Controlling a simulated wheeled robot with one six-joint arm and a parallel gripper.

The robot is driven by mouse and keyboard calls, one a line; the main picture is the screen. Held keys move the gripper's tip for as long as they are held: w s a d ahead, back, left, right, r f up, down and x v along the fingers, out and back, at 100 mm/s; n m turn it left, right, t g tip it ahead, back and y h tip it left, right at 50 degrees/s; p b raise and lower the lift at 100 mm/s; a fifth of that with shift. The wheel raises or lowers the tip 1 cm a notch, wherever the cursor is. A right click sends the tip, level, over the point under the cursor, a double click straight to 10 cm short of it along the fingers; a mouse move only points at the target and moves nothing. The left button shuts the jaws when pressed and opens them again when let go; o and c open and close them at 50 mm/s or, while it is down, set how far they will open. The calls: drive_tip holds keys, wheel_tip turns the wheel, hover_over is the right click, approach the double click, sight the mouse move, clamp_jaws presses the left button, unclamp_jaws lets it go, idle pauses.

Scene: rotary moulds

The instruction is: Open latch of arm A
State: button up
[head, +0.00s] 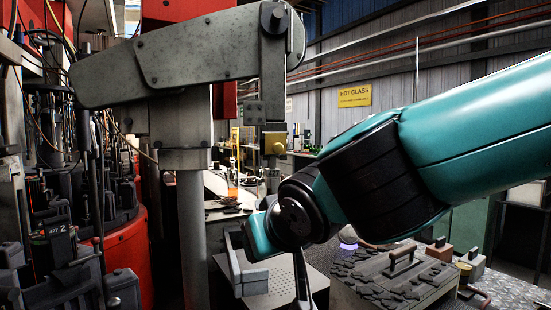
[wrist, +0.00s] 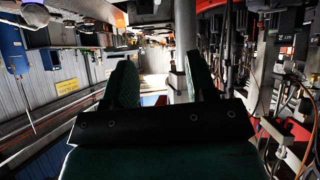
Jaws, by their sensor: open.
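A grey metal arm (head: 210,50) crosses the upper left of the head view on an upright post (head: 192,240). I cannot read a label that marks it as arm A. A hanging bracket with a yellow block (head: 274,144) is below its right end; I cannot tell whether this is the latch. My teal arm comes in from the right, and its wrist is below the yellow block, apart from it. In the wrist view my gripper (wrist: 162,88) has its two dark teal fingers spread, with nothing held between them. The post shows beyond the fingers (wrist: 185,40).
Dark mould machinery (head: 75,210) with a red base (head: 125,245) crowds the left. A box with dark pieces and a handle (head: 395,280) stands at lower right. A yellow "HOT GLASS" sign (head: 354,95) hangs on the back wall. A workbench (head: 225,190) lies behind the post.

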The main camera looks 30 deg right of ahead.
wheel_tip(320, 180, up, 7)
drive_tip(key=w+d+m+t+h, duration=0.1)
drive_tip(key=d+m+t+h, duration=0.1)
drive_tip(key=d+t+h, duration=0.15)
drive_tip(key=m+t+h, duration=0.2)
drive_tip(key=t, duration=0.1)
approach(278, 147)
drive_tip(key=p+x, duration=0.5)
drive_tip(key=x, duration=0.5)
drive_tip(key=shift+c, duration=0.5)
drive_tip(key=c, duration=0.8)
